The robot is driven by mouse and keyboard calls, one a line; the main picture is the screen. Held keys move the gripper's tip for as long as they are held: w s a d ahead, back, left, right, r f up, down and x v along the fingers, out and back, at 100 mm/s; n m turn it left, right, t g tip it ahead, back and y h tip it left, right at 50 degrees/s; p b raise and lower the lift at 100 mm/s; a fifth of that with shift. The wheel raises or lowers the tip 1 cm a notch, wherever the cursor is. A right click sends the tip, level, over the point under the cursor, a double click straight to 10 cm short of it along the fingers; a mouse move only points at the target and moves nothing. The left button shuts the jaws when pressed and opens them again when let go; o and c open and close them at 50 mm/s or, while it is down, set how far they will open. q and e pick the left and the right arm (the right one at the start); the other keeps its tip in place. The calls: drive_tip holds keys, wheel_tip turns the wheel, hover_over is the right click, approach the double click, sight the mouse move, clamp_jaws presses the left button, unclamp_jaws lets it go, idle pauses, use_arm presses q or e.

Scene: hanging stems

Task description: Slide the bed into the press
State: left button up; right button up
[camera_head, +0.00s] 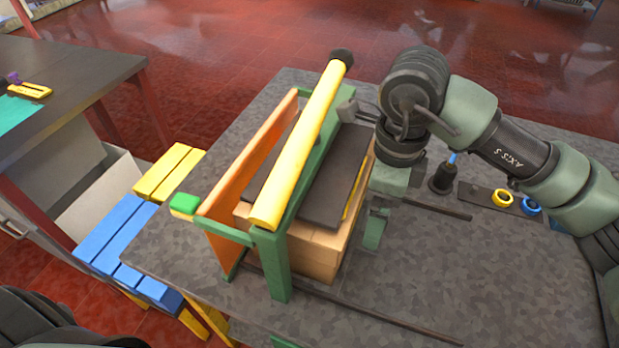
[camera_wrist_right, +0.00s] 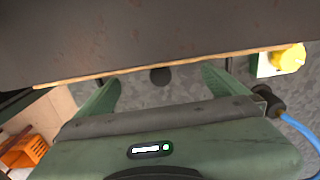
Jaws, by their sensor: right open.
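The press has a green frame (camera_head: 275,265) with a yellow bar (camera_head: 300,145) across its top and an orange board (camera_head: 248,160) on its left side. The bed looks like a wooden block (camera_head: 318,250) with a dark top (camera_head: 338,178). It lies under the yellow bar, and dark surface shows on both sides of it. My right gripper (camera_head: 380,205) is at the bed's right side. In the wrist view my open right gripper (camera_wrist_right: 160,92) faces the dark slab's pale edge (camera_wrist_right: 170,70), with a dark round knob (camera_wrist_right: 160,76) between the fingers. Contact cannot be told.
Dark rails (camera_head: 370,318) run along the grey speckled table (camera_head: 490,280). A yellow ring (camera_head: 502,198), a blue ring (camera_head: 530,205) and a dark holder (camera_head: 441,178) stand at the right. The front right tabletop is clear.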

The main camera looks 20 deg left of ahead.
drive_tip(key=shift+r+p, duration=0.85)
drive_tip(key=shift+r, duration=1.45)
